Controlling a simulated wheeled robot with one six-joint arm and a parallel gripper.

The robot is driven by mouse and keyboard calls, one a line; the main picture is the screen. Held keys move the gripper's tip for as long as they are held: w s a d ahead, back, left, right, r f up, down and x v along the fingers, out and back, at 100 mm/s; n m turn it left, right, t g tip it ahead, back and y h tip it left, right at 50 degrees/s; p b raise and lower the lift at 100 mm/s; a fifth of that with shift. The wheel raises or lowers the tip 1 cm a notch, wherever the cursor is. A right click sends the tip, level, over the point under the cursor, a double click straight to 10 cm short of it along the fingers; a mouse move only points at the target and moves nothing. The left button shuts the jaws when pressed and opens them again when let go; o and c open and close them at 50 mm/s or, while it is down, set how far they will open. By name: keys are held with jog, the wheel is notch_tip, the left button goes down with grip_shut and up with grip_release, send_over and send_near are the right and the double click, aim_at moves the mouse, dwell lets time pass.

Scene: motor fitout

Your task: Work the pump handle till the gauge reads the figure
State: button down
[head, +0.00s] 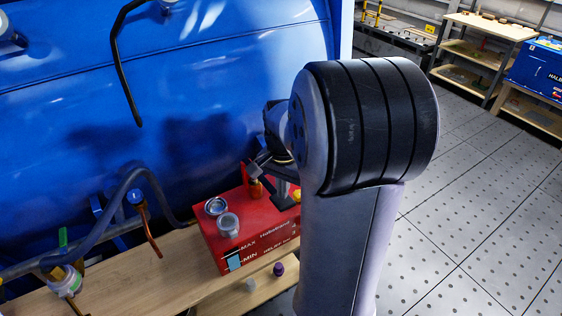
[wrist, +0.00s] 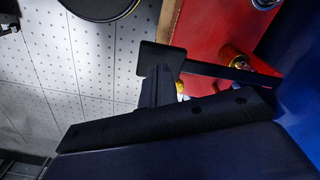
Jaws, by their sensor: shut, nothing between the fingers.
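The red pump box (head: 212,238) stands on a wooden bench, with MAX and MIN marks beside a small light-blue window (head: 234,262) on its front. Two round silver-rimmed fittings (head: 216,206) sit on its top left; I cannot tell whether either is the gauge, and no reading is legible. I cannot make out the pump handle; my arm hides the box's right side.
A large blue tank (head: 110,90) rises behind the bench (head: 150,272). A bent blue pipe (head: 125,190) and a red-handled valve (head: 146,225) are at the left. A purple-capped item (head: 278,269) is on a lower board. Tiled floor (head: 470,220) lies open at right.

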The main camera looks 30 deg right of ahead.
notch_tip(320, 180, down, 8)
jog(key=b, duration=0.5)
notch_tip(320, 180, up, 8)
jog(key=p, duration=0.6)
jog(key=shift+r+p, duration=0.2)
jog(key=shift+p, duration=0.2)
jog(key=shift+r, duration=0.2)
jog(key=shift+f, duration=0.1)
jog(key=shift+s+a, duration=0.1)
